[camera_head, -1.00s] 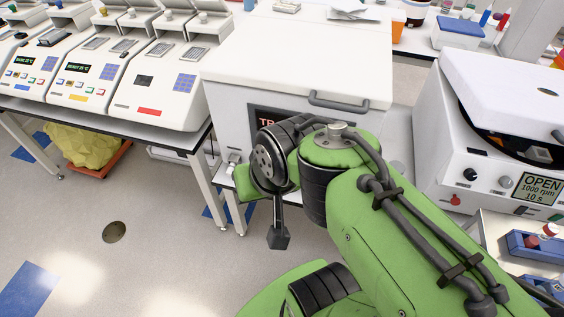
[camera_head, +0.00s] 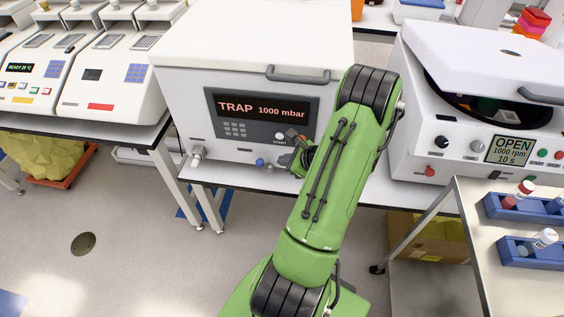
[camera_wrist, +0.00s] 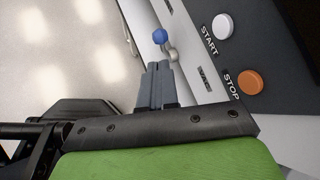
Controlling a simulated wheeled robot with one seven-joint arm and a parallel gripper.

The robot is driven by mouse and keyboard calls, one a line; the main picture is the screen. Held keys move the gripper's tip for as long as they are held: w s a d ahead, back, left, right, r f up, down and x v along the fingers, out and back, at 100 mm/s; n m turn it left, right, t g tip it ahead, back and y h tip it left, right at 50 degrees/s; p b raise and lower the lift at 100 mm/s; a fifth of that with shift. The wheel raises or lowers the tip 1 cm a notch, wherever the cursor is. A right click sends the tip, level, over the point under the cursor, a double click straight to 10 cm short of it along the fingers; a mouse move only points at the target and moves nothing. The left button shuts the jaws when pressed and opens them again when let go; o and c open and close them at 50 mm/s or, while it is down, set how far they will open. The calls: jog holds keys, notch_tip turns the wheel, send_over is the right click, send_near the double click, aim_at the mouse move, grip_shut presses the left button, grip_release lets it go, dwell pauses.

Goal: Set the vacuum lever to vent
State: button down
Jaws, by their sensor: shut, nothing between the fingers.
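The vacuum lever (camera_wrist: 172,54) has a blue ball knob (camera_wrist: 160,36) and a silver pivot. It is on the lower front of the white trap unit (camera_head: 180,110), where the blue knob also shows in the head view (camera_head: 260,162). My gripper (camera_wrist: 160,68) is shut and empty. Its fingertips are just short of the lever's pivot in the wrist view, with the knob beyond them; I cannot tell whether they touch. A small label that seems to read VAC is to the right of the fingers. In the head view my arm partly hides the gripper.
An orange STOP button (camera_wrist: 249,82) and a white START button (camera_wrist: 223,26) are close to the fingers. The display (camera_head: 262,107) reads TRAP 1000 mbar. A centrifuge (camera_head: 420,130) stands to the right, thermal cyclers (camera_head: 110,85) to the left. Floor in front is clear at left.

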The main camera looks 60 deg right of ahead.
aim_at(257, 162)
jog(key=b+x, duration=0.2)
jog(key=x, duration=0.8)
jog(key=shift+f, duration=0.15)
jog(key=shift+w, duration=0.1)
jog(key=shift+w+a+r+g+p, duration=0.25)
jog(key=shift+w+g+p, duration=0.3)
jog(key=shift+p, duration=0.4)
jog(key=shift+w+a+f, duration=0.2)
jog(key=shift+w+f, duration=0.1)
jog(key=shift+w, duration=0.1)
